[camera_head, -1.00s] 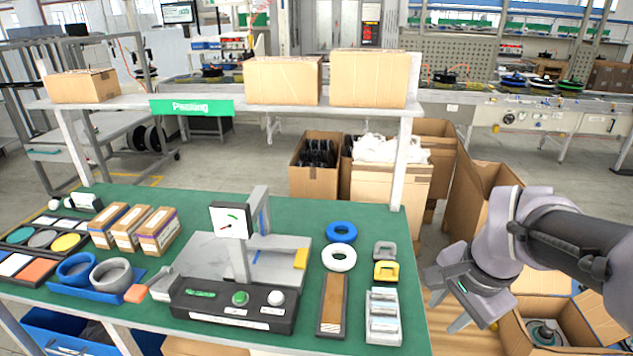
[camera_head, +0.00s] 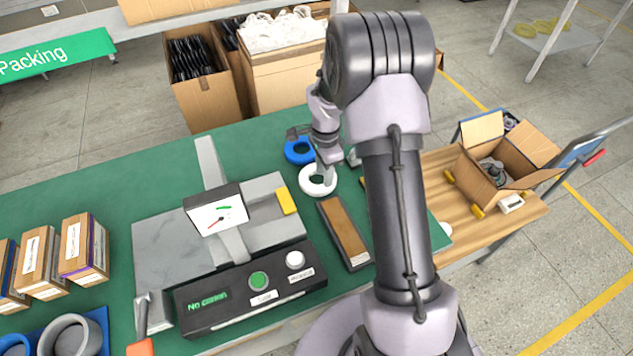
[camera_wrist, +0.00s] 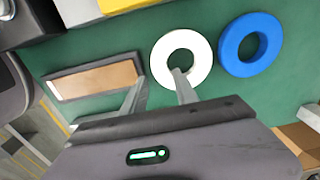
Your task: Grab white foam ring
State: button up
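The white foam ring (camera_head: 318,192) lies flat on the green table mat, just in front of the blue ring (camera_head: 291,154). In the wrist view the white ring (camera_wrist: 182,36) is at top centre, with the blue ring (camera_wrist: 228,46) to its right. My gripper (camera_wrist: 159,76) is open and empty, above the mat. One fingertip appears over the white ring's hole and the other just outside its left edge, so the fingers straddle the ring's wall. In the head view my gripper (camera_head: 325,168) is over the ring and hides part of it. Contact cannot be told.
A brown-topped block (camera_head: 344,234) lies in front of the white ring. The grey testing stand (camera_head: 165,250) with a dial is to the left. An open carton (camera_head: 485,195) stands on a cart at the right.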

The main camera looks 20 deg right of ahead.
aim_at(323, 187)
notch_tip(323, 187, down, 6)
jog(key=shift+r+b, duration=0.15)
jog(key=shift+b, duration=1.05)
jog(key=shift+a+r, duration=0.1)
jog(key=shift+r, duration=0.05)
jog(key=shift+c, duration=0.6)
grip_shut()
jog(key=shift+r, duration=0.1)
